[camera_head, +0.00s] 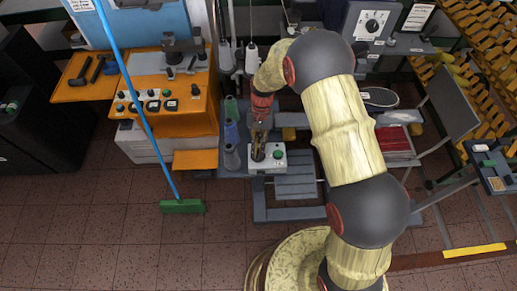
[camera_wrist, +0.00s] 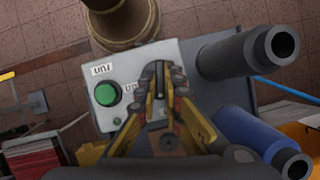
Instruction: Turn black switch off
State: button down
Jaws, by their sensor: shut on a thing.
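A light grey control box (camera_head: 266,167) sits at the front of the machine, low in the middle of the head view. It also shows in the wrist view (camera_wrist: 150,55), with a round green button (camera_wrist: 107,94) and small labels on its face. My gripper (camera_head: 258,146) points down at the box, left of the green button (camera_head: 278,154) in the head view. In the wrist view its fingers (camera_wrist: 160,88) close around a narrow dark piece, the black switch (camera_wrist: 159,72). The fingers hide most of the switch, so its exact position cannot be told.
Thread cones (camera_head: 231,133) stand close left of the box; they show large at right in the wrist view (camera_wrist: 265,55). An orange machine (camera_head: 175,118) and a green broom (camera_head: 182,206) are farther left. A grey chair-like frame (camera_head: 450,110) stands right. Tiled floor in front is open.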

jog(key=shift+a+n+h, duration=0.1)
jog(key=shift+n+h, duration=0.4)
jog(key=shift+n, duration=0.6)
jog(key=c, duration=1.9)
grip_release()
jog(key=v, duration=1.2)
jog(key=shift+w, duration=0.1)
jog(key=shift+w+n, duration=0.1)
jog(key=shift+n, duration=0.2)
